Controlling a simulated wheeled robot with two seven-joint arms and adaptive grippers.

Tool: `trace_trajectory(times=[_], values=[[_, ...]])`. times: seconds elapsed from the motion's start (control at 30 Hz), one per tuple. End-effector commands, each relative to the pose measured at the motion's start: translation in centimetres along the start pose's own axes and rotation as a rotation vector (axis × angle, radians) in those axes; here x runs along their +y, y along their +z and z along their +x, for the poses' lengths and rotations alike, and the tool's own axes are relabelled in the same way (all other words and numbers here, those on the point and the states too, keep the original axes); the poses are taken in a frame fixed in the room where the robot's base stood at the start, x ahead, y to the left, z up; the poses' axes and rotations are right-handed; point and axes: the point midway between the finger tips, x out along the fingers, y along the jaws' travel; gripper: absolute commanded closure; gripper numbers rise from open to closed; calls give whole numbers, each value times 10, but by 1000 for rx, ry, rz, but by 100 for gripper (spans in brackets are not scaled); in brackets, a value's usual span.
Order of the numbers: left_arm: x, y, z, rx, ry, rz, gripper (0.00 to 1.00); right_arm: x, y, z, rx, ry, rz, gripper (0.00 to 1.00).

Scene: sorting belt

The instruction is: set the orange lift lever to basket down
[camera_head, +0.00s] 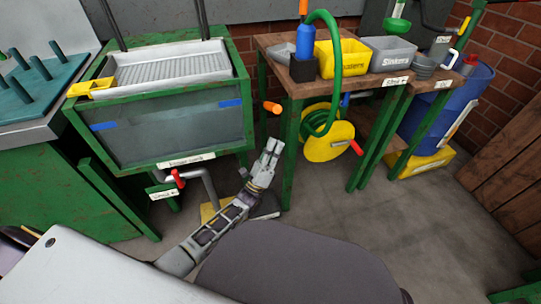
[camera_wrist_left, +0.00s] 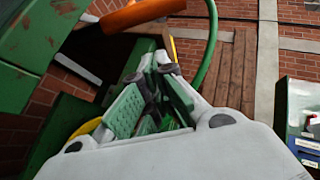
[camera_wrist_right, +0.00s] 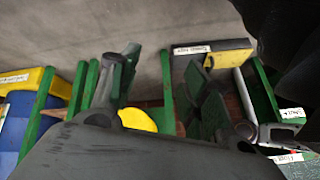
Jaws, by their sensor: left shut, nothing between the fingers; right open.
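The orange lever handle (camera_head: 272,107) shows at the right side of the green-framed wash tank (camera_head: 165,166) in the head view. I cannot clearly see its pivot or any position marks. My left gripper (camera_head: 271,146) is shut and empty, a little below the orange handle and apart from it. In the left wrist view, the orange handle (camera_wrist_left: 143,14) crosses the top, beyond the shut fingers (camera_wrist_left: 152,88). The white perforated basket (camera_head: 170,68) sits high at the top of the tank. My right gripper (camera_wrist_right: 170,95) is open and empty in the right wrist view; the head view does not show it.
A wooden bench (camera_head: 285,41) with bins stands right of the tank. A yellow hose reel (camera_head: 326,143) hangs beneath it, close to my left gripper. A red valve handle (camera_head: 178,179) is under the tank. A blue drum (camera_head: 452,108) stands far right.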

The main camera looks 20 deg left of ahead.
Motion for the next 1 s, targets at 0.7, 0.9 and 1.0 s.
trace_trajectory(times=[0.7, 0.9, 1.0], values=[[1, 24, 71, 1, -1, 2, 100, 2, 17, 29, 53, -22, 32, 53], [0, 28, 75, 0, 0, 0, 100, 2, 20, 31, 53, -23, 37, 53], [0, 28, 75, 0, 0, 0, 100, 2, 20, 30, 55, -23, 37, 53]])
